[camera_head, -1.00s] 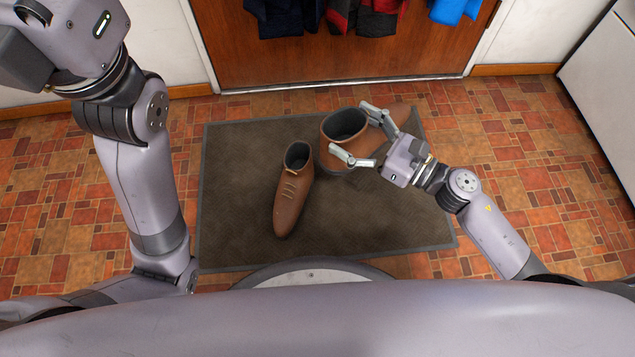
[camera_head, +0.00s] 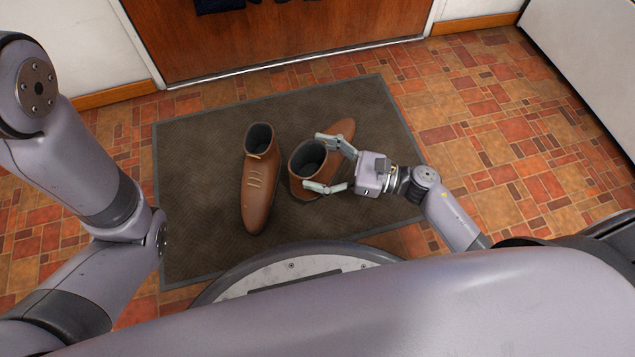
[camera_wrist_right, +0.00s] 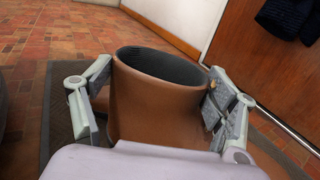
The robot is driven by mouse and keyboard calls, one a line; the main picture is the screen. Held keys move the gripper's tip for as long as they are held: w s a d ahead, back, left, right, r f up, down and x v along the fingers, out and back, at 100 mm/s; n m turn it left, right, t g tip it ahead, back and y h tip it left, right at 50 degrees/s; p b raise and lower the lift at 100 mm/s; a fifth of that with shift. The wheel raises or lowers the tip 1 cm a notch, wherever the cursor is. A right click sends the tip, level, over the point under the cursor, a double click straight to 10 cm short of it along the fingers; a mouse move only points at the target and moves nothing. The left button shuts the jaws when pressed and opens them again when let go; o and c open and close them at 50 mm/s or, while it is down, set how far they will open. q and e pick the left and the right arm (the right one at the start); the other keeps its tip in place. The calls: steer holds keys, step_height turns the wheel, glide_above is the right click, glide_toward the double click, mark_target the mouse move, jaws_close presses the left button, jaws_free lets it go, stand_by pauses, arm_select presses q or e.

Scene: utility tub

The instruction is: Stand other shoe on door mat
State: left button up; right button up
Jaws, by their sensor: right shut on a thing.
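One brown shoe (camera_head: 258,190) stands upright on the dark door mat (camera_head: 205,130), toe toward me. The other brown shoe (camera_head: 297,188) is to its right, upright, its opening up and its toe toward the upper right behind a finger. My right gripper (camera_head: 312,162) is shut on this shoe, one finger on each side of its ankle part. The wrist view shows the shoe's collar (camera_wrist_right: 160,105) between the fingers. The shoe is over the mat; I cannot tell whether its sole touches it. My left arm shows at the left, but its gripper is out of view.
A wooden door (camera_head: 270,35) stands behind the mat, with dark clothing (camera_head: 230,5) hanging at the top. A white cabinet or appliance (camera_head: 590,60) is at the upper right. Red tiled floor (camera_head: 500,130) surrounds the mat. The mat's left part is bare.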

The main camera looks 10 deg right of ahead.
mark_target(324, 179)
step_height(324, 179, down, 7)
steer(key=b, duration=0.4)
steer(key=shift+w+r, duration=0.1)
steer(key=shift+r, duration=0.2)
steer(key=o, duration=1.5)
steer(key=shift+f, duration=0.3)
steer(key=o, duration=0.4)
steer(key=shift+r, duration=0.1)
steer(key=shift+o, duration=0.2)
steer(key=shift+r, duration=0.1)
